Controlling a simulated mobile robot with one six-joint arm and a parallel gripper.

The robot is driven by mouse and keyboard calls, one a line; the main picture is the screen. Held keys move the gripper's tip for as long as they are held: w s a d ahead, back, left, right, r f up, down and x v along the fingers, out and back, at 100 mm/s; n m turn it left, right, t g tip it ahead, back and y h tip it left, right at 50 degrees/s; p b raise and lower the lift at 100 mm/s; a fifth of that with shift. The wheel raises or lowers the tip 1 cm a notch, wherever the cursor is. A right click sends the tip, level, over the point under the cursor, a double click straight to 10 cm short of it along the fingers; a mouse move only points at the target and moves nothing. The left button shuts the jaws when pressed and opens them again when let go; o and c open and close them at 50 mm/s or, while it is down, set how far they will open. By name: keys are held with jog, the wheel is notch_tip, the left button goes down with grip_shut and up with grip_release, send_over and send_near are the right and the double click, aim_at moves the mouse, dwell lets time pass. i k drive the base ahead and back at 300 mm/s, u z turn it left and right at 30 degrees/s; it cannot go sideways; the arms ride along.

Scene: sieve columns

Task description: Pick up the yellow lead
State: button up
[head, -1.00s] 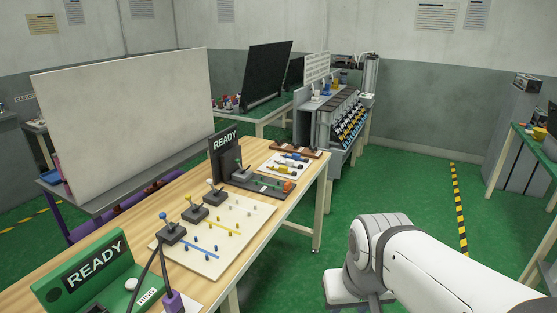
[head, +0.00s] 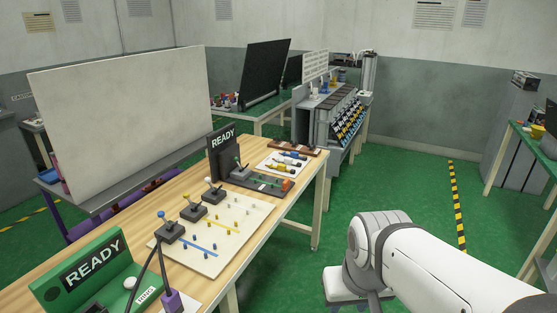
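A small yellow object that looks like the yellow lead (head: 286,168) lies on a white sheet (head: 268,162) near the far right end of the wooden table (head: 205,174). Blue and dark leads (head: 291,155) lie beside it on the same sheet. They are too small to make out in detail. Part of my white arm shows at the lower right, over the green floor and apart from the table.
A green READY box (head: 92,272) stands near left, a dark READY sign (head: 222,152) mid-table. A large pale panel (head: 120,125) stands behind. Floor (head: 400,175) right of the table is clear.

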aim_at(281, 167)
jog(key=z, duration=0.45)
jog(key=k, duration=1.35)
jog(key=z, duration=0.65)
jog(key=i, duration=2.75)
jog(key=u, duration=0.75)
jog(key=i, duration=1.3)
jog(key=u, duration=1.45)
jog(key=i, duration=0.75)
jog(key=u, duration=0.2)
jog(key=k, duration=0.5)
jog(key=u, duration=0.05)
